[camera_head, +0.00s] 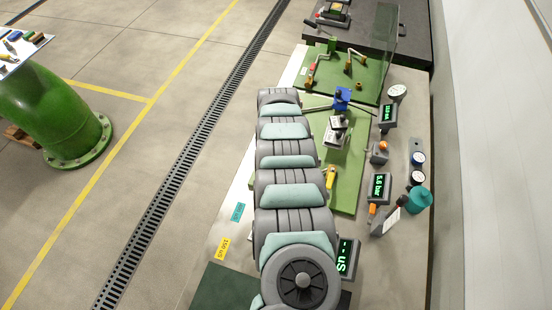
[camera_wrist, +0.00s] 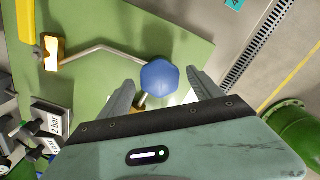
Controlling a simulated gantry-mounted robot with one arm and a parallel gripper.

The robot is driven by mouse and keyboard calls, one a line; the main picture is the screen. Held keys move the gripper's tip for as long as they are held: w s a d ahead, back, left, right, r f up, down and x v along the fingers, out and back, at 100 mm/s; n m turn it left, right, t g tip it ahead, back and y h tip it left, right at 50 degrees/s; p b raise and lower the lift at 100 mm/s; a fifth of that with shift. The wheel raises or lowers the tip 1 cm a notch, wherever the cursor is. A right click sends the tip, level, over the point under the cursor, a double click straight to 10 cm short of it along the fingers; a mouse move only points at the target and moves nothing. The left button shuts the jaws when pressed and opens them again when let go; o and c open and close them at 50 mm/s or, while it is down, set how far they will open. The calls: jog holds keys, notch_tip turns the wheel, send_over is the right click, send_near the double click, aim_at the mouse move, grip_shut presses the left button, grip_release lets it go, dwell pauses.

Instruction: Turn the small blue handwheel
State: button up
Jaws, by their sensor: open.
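The small blue handwheel (camera_wrist: 160,78) is a faceted blue knob in the wrist view, above the green panel (camera_wrist: 90,60). My gripper (camera_wrist: 163,84) is open. One finger is to the left of the handwheel and the other to its right, with the knob between the fingertips and a visible gap at each side. I cannot tell whether the fingers reach its depth. A thin bent pipe runs from the wheel's left to a brass-coloured fitting (camera_wrist: 52,52).
A yellow lever (camera_wrist: 27,22) stands beside the fitting. White-labelled blocks (camera_wrist: 46,122) are at the lower left in the wrist view. In the head view, a blue part (camera_head: 342,97), digital displays (camera_head: 378,187) and a teal cylinder (camera_head: 418,198) occupy the bench.

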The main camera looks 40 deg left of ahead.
notch_tip(320, 180, up, 11)
dwell(0.4)
jog(key=shift+f, duration=0.1)
dwell(0.3)
